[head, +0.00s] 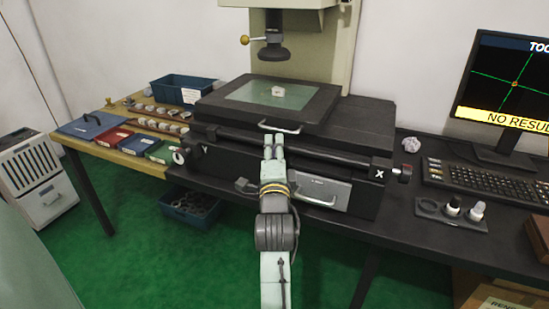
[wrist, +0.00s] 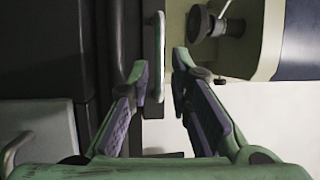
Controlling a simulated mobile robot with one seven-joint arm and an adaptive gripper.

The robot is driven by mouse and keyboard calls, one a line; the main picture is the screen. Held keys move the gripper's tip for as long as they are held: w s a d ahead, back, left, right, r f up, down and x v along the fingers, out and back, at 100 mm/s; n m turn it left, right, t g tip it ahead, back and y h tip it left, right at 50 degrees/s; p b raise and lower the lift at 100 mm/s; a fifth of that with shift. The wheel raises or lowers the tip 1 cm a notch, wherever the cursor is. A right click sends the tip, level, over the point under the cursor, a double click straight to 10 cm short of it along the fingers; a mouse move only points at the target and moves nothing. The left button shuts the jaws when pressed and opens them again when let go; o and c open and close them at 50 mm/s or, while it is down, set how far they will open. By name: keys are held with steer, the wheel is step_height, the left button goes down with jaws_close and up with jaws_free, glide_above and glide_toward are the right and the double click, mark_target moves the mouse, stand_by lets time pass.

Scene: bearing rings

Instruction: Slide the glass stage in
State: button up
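The glass stage (head: 301,97) is a dark frame with a pale greenish glass pane (head: 262,96) on the measuring machine. A small pale ring-like part (head: 278,91) sits on the glass. A light metal handle (head: 284,130) is on the stage's front edge. My gripper (head: 273,138) is just in front of and below this handle. In the wrist view, the handle (wrist: 159,45) stands between the two open fingers (wrist: 159,65), with visible gaps on either side. The gripper does not appear closed on it. The fingertips hide part of the handle in the head view.
The lens head (head: 273,50) hangs above the stage. Below is a rail with an X knob (head: 405,173) and a drawer handle (head: 318,201). Blue bin (head: 181,88) and trays are left; monitor (head: 505,90) and keyboard (head: 490,180) are right.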

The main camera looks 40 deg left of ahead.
steer(key=shift+v, duration=2.3)
steer(key=shift+o, duration=0.3)
stand_by(0.7)
